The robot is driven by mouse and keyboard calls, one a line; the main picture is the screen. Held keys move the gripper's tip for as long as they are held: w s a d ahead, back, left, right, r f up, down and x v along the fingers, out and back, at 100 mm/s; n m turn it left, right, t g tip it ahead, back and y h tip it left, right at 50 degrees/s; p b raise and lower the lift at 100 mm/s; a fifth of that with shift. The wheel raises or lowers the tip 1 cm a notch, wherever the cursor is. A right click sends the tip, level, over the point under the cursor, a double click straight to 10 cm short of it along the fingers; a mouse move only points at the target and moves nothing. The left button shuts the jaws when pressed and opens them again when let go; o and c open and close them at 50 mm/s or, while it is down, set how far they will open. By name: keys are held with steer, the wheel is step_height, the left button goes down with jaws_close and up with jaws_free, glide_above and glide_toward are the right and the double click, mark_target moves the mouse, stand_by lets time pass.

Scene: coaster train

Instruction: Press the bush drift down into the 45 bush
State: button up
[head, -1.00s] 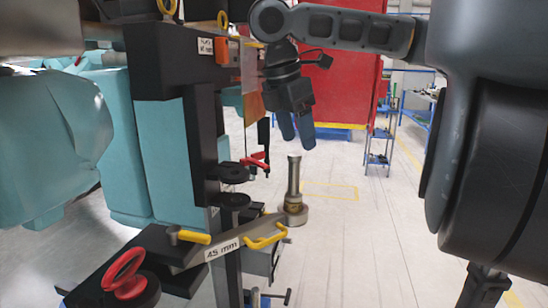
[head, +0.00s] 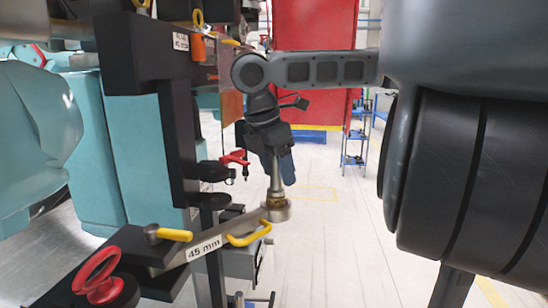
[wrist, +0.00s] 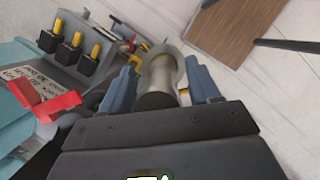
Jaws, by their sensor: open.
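The bush drift (head: 275,180), a grey metal rod with a brassy lower part, stands upright in the round bush end (head: 277,213) of the grey arm labelled 45 mm (head: 203,249). My gripper (head: 279,168) is above the bush with its blue fingers pointing down around the drift's upper part. In the wrist view the drift (wrist: 157,78) lies between the two open fingers (wrist: 161,80), with a gap visible on its right side. The drift's top is hidden behind the gripper in the head view. I cannot tell whether a finger touches it.
A red ring handle (head: 97,277) is at lower left. The black post (head: 178,130) and a red clamp (head: 235,158) stand left of my gripper. Open floor lies to the right.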

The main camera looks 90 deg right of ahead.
steer(key=shift+f, duration=0.15)
steer(key=shift+c, duration=0.2)
steer(key=shift+s, duration=0.1)
jaws_close()
